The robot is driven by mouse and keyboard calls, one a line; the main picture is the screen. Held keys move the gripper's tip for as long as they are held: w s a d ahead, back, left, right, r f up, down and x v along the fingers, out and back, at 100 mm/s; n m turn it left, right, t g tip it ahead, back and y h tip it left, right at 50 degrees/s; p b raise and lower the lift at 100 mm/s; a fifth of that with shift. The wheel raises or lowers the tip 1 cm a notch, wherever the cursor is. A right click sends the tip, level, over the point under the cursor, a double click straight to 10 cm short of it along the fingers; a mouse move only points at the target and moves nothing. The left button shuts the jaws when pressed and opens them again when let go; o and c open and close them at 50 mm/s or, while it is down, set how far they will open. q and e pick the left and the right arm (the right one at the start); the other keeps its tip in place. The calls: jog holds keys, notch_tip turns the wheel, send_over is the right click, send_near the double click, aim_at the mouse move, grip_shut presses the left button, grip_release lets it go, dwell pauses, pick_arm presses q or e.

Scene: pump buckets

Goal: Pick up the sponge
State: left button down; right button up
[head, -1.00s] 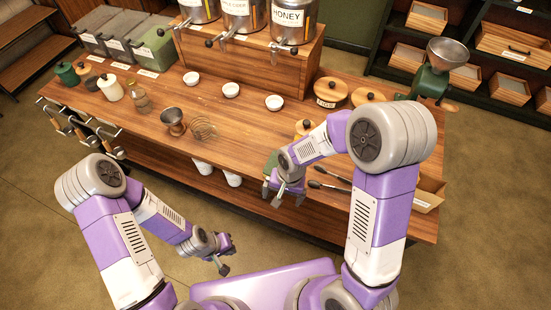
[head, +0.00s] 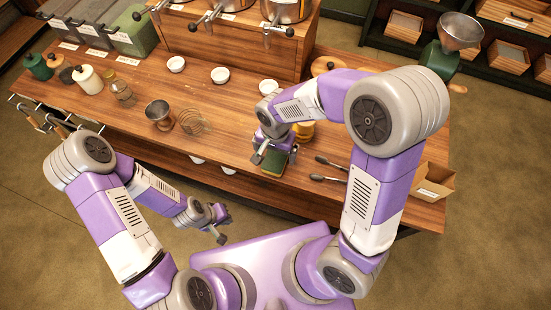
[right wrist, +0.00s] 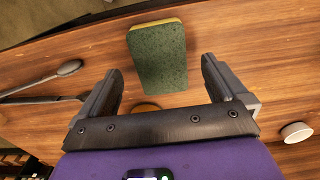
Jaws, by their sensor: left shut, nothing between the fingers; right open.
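The sponge (right wrist: 157,57) has a dark green face and a yellow edge. In the right wrist view it lies on the wooden counter, ahead of my right gripper (right wrist: 160,72) and between the lines of its two spread fingers. In the head view my right gripper (head: 274,157) is over the counter's front edge, above the sponge (head: 272,169), which it largely hides. The right gripper is open and holds nothing. My left gripper (head: 216,231) is shut and empty, low in front of the counter.
Dark tongs (right wrist: 45,85) lie left of the right gripper in its wrist view. A white bowl (right wrist: 297,132) is at the right there.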

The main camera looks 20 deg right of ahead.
aim_at(275, 158)
notch_tip(275, 158, down, 3)
jog(key=shift+r+b, duration=0.15)
jog(key=shift+b, duration=0.15)
jog(key=c, duration=1.2)
notch_tip(275, 158, up, 10)
jog(key=p, duration=0.3)
